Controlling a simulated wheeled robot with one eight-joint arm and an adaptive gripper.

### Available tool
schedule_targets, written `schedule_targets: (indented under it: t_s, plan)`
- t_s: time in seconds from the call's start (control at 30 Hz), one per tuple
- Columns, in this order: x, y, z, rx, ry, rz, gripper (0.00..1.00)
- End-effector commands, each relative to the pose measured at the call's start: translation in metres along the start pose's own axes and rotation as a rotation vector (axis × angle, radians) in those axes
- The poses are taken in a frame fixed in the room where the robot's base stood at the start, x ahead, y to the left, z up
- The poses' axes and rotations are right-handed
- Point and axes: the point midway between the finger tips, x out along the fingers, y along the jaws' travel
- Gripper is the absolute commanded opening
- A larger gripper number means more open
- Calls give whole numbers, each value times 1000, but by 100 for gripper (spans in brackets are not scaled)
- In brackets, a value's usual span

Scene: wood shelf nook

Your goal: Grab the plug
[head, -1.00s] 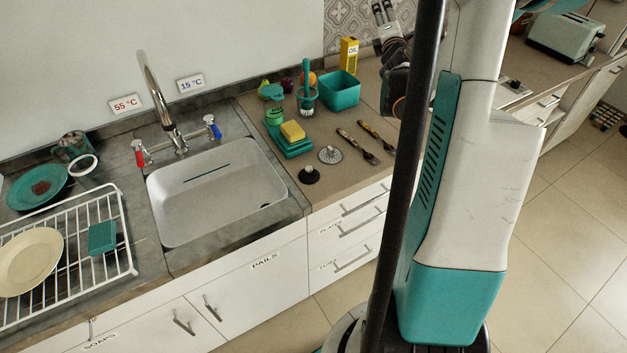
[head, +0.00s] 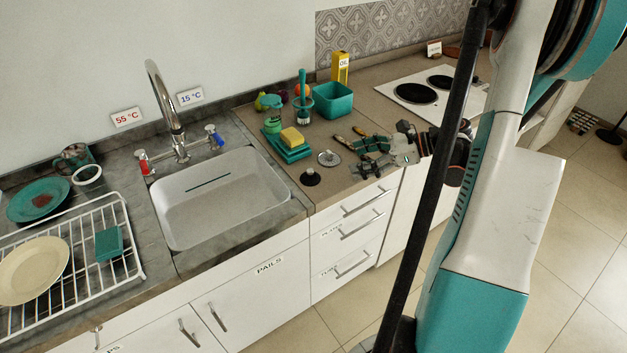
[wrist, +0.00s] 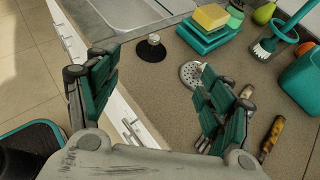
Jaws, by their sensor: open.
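The plug, a black round stopper with a metal knob (head: 310,178), lies flat on the brown counter (head: 350,189) near its front edge, right of the sink. In the wrist view the plug (wrist: 151,50) shows beyond my fingertips, in line with the gap between them. My gripper (head: 362,157) is open and empty, to the right of the plug and apart from it. In the wrist view my gripper (wrist: 156,78) has its two green fingers spread wide.
A metal strainer (head: 329,158) lies close beside the plug, partly behind my right finger in the wrist view. A teal tray with a yellow sponge (head: 292,136) stands behind it. Utensils with wooden handles (wrist: 272,136) lie right of my gripper. The sink (head: 215,200) is at left.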

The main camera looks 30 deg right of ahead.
Motion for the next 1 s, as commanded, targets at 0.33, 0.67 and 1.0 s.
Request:
schedule_targets:
  t_s: [0.33, 0.67, 1.0]
  plan:
    - [56, 4, -3, -4, 4, 13, 74]
    - [86, 4, -2, -2, 4, 9, 74]
    - [125, 12, -3, -2, 4, 11, 74]
